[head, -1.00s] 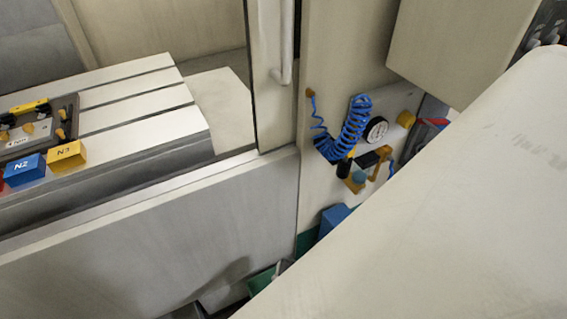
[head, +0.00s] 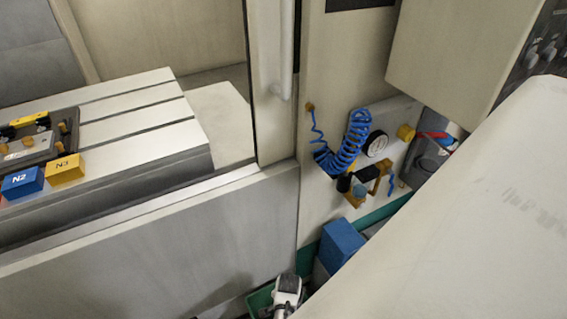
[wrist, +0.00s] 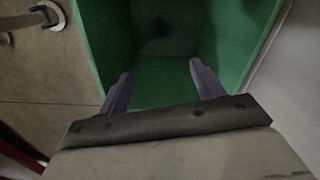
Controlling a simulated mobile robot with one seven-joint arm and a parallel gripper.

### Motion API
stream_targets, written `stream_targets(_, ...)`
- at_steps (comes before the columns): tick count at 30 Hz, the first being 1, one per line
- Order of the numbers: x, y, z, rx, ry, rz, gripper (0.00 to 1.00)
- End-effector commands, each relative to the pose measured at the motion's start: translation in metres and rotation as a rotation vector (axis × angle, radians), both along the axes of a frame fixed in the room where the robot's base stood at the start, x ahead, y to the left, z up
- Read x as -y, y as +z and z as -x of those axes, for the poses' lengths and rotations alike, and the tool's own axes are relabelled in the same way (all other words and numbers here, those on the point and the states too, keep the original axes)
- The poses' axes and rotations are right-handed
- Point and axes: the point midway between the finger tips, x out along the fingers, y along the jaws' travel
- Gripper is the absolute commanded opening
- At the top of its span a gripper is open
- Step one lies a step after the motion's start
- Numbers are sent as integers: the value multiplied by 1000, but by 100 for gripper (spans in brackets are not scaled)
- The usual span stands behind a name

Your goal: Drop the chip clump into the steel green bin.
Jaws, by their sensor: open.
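The green bin (wrist: 112,35) fills the upper middle of the wrist view, and I look down into it between its green walls. Part of a green bin also shows at the bottom edge of the head view (head: 261,299), with a white part of my arm over it. My gripper (wrist: 160,78) is open over the bin's opening, its two grey fingers apart with nothing between them. A dim dark patch (wrist: 160,25) lies deep in the bin; I cannot tell if it is the chip clump. No clump is clearly seen elsewhere.
A blue box (head: 341,240) stands right of the green bin by the machine panel. A coiled blue hose (head: 352,140) and a gauge (head: 376,143) hang above. The machine table (head: 130,118) at left holds N2 (head: 22,182) and N3 (head: 65,169) blocks.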

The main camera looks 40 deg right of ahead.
Motion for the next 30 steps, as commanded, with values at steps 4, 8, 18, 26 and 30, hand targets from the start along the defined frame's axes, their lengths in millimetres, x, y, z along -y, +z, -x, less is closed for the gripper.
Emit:
stream_targets(4,0,32,-1,3,2,3,67)
stream_targets(8,0,63,-1,3,1,4,67)
stream_targets(18,0,118,0,1,1,2,67)
stream_targets(26,0,125,0,1,0,1,67)
stream_targets(30,0,125,0,1,0,1,67)
